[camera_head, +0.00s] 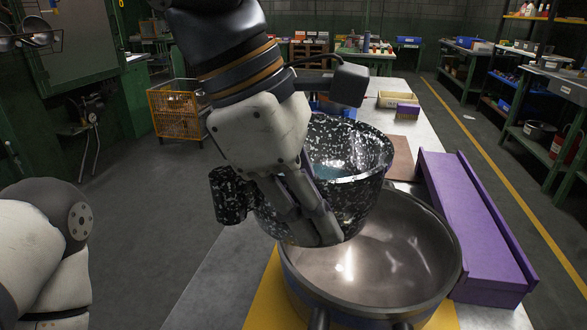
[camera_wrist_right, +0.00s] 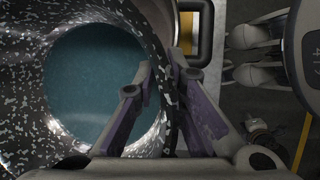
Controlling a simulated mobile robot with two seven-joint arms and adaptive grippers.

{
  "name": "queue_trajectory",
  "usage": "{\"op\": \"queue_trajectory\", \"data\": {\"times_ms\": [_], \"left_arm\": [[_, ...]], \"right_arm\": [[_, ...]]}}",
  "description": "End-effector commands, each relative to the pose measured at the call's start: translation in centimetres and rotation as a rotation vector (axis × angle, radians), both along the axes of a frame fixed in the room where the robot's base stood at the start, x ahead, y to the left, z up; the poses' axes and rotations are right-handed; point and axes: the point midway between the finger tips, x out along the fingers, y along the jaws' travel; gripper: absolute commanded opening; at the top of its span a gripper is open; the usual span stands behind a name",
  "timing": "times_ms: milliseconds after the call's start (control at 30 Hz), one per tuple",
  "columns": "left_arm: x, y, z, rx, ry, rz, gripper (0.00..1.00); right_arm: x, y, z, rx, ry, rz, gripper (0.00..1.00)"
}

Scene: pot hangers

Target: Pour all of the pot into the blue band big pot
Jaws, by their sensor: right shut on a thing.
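The pot (camera_head: 368,165) is black with white speckles and shows teal-blue contents (camera_head: 330,166) inside. It is held above the left and back part of the big pot, its mouth upward and somewhat tilted. My right gripper (camera_head: 322,230) is shut on the pot's wall at the near side. In the right wrist view, its fingers (camera_wrist_right: 168,82) straddle the pot's wall (camera_wrist_right: 150,35), with the teal contents (camera_wrist_right: 92,88) at left. The big pot (camera_head: 400,280) is shiny steel with a bluish band partly visible low outside; its visible interior looks bare. My left gripper is out of view.
A purple bench-like block (camera_head: 470,220) stands close to the right of the big pot. A yellow mat (camera_head: 262,300) lies under it on the grey table (camera_head: 215,275). Behind are a brown board (camera_head: 400,155) and a purple brush-like block (camera_head: 407,111).

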Motion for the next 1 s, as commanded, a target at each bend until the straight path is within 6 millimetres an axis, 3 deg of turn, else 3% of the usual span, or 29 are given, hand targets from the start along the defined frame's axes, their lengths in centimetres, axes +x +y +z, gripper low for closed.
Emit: {"op": "queue_trajectory", "data": {"times_ms": [333, 633, 900, 1000], "left_arm": [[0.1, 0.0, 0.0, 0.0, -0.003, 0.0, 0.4], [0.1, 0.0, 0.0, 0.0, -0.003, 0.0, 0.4], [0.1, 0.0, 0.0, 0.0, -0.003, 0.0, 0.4], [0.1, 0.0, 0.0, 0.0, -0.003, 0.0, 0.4]], "right_arm": [[-0.1, 0.5, -2.7, 0.118, 0.028, 0.0, 0.0], [-0.2, 0.9, 0.1, 0.403, 0.099, -0.002, 0.0], [0.1, -0.1, 2.1, 0.764, 0.196, -0.003, 0.0], [0.0, -0.1, 2.3, 0.794, 0.205, 0.003, 0.0]]}}
